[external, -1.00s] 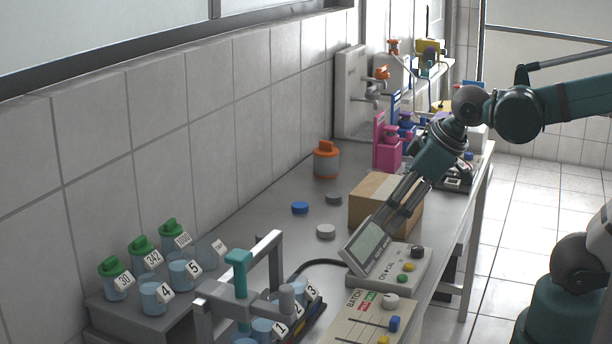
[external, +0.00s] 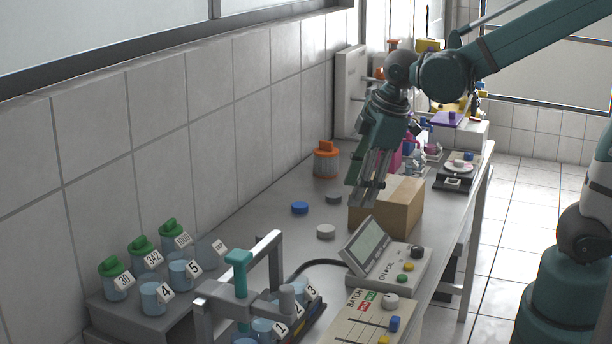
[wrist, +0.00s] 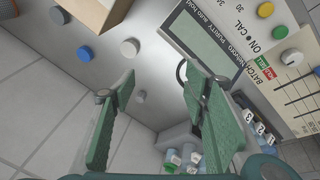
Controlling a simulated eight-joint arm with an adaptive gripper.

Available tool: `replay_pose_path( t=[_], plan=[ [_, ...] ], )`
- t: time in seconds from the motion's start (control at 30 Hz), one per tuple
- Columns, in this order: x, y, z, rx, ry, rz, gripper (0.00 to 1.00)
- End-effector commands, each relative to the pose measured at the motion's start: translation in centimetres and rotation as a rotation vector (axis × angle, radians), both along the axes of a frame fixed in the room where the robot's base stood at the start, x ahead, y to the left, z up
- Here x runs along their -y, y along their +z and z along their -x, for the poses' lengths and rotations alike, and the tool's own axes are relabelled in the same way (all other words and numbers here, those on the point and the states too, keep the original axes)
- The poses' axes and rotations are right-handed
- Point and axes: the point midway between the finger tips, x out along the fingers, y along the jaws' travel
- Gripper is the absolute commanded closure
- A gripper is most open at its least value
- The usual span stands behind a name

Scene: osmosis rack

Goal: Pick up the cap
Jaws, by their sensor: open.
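Three small round caps lie on the grey bench: a blue cap (external: 300,208), a dark grey cap (external: 334,198) and a pale grey cap (external: 326,231). In the wrist view the blue cap (wrist: 85,53), dark grey cap (wrist: 60,15) and pale cap (wrist: 130,47) lie beyond the fingertips. The frames do not tell which one is meant. My gripper (external: 363,194) is open and empty, pointing down above the bench, to the right of the caps and over the cardboard box's near left side. Its two green fingers (wrist: 160,86) stand apart in the wrist view.
A cardboard box (external: 402,208) and a console with a tilted screen (external: 368,242) stand right of the caps. An orange-lidded jar (external: 326,162) stands behind them. A grey frame (external: 273,252) and green-lidded jars (external: 146,255) are at front left. Bench around the caps is clear.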

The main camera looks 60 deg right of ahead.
Motion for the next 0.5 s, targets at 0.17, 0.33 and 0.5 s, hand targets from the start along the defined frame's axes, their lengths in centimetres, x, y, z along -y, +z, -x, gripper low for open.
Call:
replay_pose_path(
  t=[0.17,0.33,0.5],
  plan=[
    [0.9,0.1,-1.8,-0.041,0.085,0.027,0.55],
    [1.7,-0.2,-3.3,-0.082,0.170,0.049,0.55],
    [2.5,-0.8,-4.7,-0.122,0.256,0.068,0.55]
  ],
)
